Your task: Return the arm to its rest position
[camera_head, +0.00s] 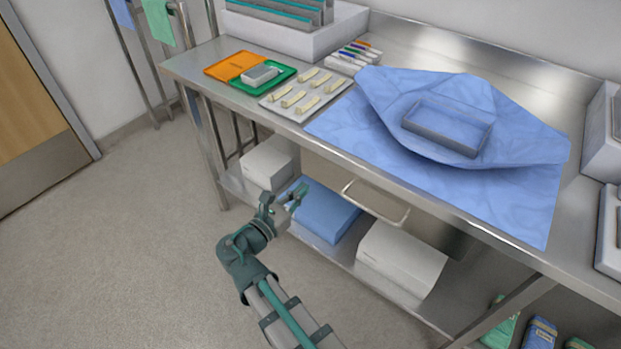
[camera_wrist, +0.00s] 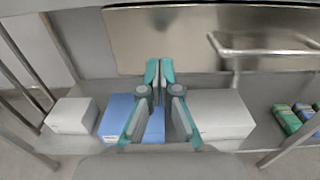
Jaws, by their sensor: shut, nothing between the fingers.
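My gripper (camera_head: 297,194) is in front of the steel table, below the level of its top, in the head view. In the wrist view my gripper (camera_wrist: 158,72) has its two teal fingertips together with nothing between them. My arm reaches up from the bottom of the head view, bent at a teal-green joint. The gripper shows in front of the blue box (camera_head: 325,212) on the lower shelf. Whether it touches the box cannot be told, but the wrist view suggests a gap.
A drawer handle (camera_head: 375,203) juts out below the top. White boxes (camera_head: 401,257) sit on the shelf. The floor at left (camera_head: 120,240) is clear.

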